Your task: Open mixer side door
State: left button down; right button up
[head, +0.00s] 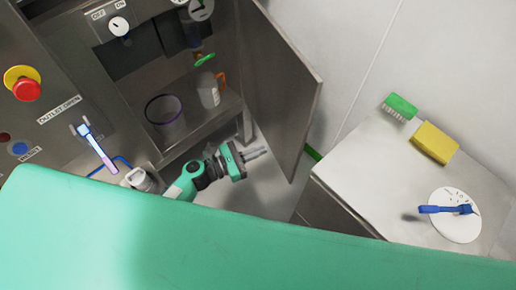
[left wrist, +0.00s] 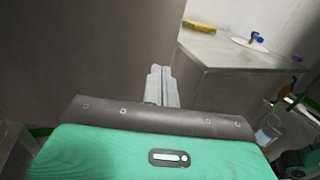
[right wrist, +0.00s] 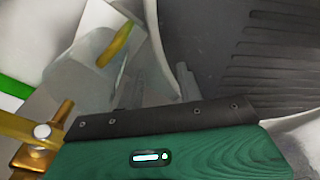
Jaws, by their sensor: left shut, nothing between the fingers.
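The mixer side door (head: 285,85) is a grey metal panel, standing swung out from the steel machine (head: 60,60) with the opening beside it exposed. My left gripper (head: 264,151) is shut and empty, just left of the door's lower part, on the side facing the opening. In the left wrist view the shut fingers (left wrist: 162,75) point past the edge of a large grey panel (left wrist: 80,50), likely the door; contact cannot be told. My right gripper (right wrist: 155,80) shows only in the right wrist view, fingers apart with nothing clear between them.
A steel counter (head: 350,170) right of the door carries a green brush (head: 400,106), a yellow sponge (head: 434,142) and a white disc (head: 456,228) with a blue-handled brush. A container (head: 164,112) and a jug (head: 208,92) stand in the opening. A white wall is behind.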

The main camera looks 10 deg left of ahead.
aim_at(296, 137)
pick_arm(q)
jog(key=x, duration=1)
jog(key=shift+d, duration=0.1)
jog(key=w+d+n+t+y+b, duration=0.2)
jog(key=w+d+t+y, duration=0.1)
jog(key=w+d, duration=0.4)
jog(key=shift+w+d+n, duration=0.15)
jog(key=shift+d+n, duration=0.25)
jog(key=shift+d, duration=0.7)
